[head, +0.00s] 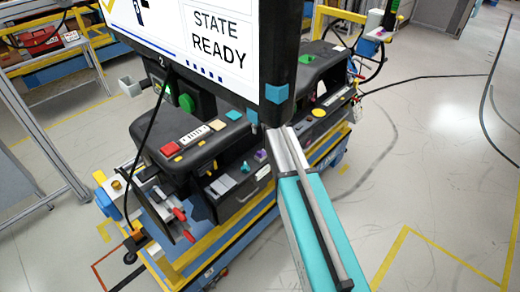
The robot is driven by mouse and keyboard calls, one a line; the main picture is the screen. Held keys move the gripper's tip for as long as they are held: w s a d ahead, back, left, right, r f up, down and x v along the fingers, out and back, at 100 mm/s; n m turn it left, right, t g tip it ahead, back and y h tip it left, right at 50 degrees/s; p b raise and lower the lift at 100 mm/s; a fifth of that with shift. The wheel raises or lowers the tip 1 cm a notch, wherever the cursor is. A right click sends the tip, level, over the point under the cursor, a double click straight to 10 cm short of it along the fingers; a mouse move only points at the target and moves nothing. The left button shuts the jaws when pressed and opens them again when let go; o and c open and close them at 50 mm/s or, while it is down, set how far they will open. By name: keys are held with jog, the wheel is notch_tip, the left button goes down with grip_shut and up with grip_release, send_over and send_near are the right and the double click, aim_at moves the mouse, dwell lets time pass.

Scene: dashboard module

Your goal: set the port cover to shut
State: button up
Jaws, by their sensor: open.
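The black dashboard module (222,145) sits on a yellow and blue stand (215,250) in the head view. I cannot make out for certain which part is the port cover, or whether it is open or shut. A round green part (187,102) sits in a dark housing under the big screen. A yellow disc (318,112) and a green disc (307,58) are on the module's right part. My gripper cannot be made out in this view.
A big screen (215,42) reading "STATE READY" hides part of the module. A teal beam (313,230) with a silver rail rises in front. Red-tipped parts (182,215) are at the module's left end. Dark cables (425,77) cross the floor. Grey floor at right is mostly clear.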

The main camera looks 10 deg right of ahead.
aim_at(259, 152)
jog(key=shift+f, duration=0.2)
notch_tip(259, 152, down, 13)
jog(key=b, duration=1.3)
jog(key=shift+f+b, duration=0.2)
jog(key=shift+b, duration=0.2)
dwell(0.4)
grip_shut()
